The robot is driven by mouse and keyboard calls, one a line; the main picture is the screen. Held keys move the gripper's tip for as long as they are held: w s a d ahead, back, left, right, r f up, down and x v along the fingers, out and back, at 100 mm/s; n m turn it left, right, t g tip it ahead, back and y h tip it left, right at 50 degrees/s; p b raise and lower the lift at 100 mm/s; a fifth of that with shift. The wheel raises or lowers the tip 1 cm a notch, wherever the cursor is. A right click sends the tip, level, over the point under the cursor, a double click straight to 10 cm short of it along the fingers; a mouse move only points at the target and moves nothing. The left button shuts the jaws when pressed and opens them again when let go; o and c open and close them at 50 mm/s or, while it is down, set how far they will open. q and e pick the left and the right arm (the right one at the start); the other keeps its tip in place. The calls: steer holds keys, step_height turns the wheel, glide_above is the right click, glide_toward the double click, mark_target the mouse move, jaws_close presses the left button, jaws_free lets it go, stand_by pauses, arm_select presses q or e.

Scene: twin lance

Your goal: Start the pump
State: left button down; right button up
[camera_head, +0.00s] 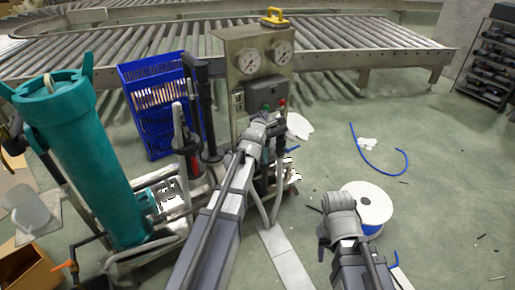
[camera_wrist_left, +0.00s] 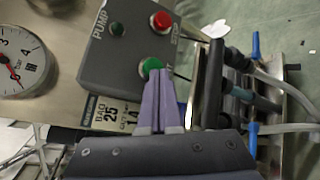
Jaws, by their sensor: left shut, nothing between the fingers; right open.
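The grey pump control box (camera_head: 262,94) is on the steel panel (camera_head: 229,62) below two gauges. In the left wrist view, the box (camera_wrist_left: 120,62) is marked PUMP and carries a red button (camera_wrist_left: 162,22), a green button (camera_wrist_left: 151,65) and a small dark green lamp (camera_wrist_left: 117,28). My left gripper (camera_wrist_left: 158,80) is shut and empty, its tips right at the green button and partly covering it. I cannot tell whether they press it. In the head view, my left gripper (camera_head: 265,119) reaches the box. My right gripper (camera_head: 340,207) is low at the right, away from the panel; its fingers are hardly visible.
A teal cylinder (camera_head: 85,160) stands at the left, with a blue crate (camera_head: 148,107) behind it. A white spool (camera_head: 372,207) lies beside my right gripper. A roller conveyor (camera_head: 345,50) crosses the back. A yellow-handled tool (camera_head: 274,18) sits on the panel. Floor at the right is mostly clear.

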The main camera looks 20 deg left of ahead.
arm_select(q)
steer(key=shift+w+d, duration=0.35)
steer(key=shift+w, duration=0.5)
steer(key=shift+s+d, duration=0.3)
steer(key=s+d, duration=0.3)
steer(key=d, duration=0.1)
steer(key=shift+s+d, duration=0.35)
steer(key=shift+d, duration=0.05)
stand_by(0.3)
stand_by(0.8)
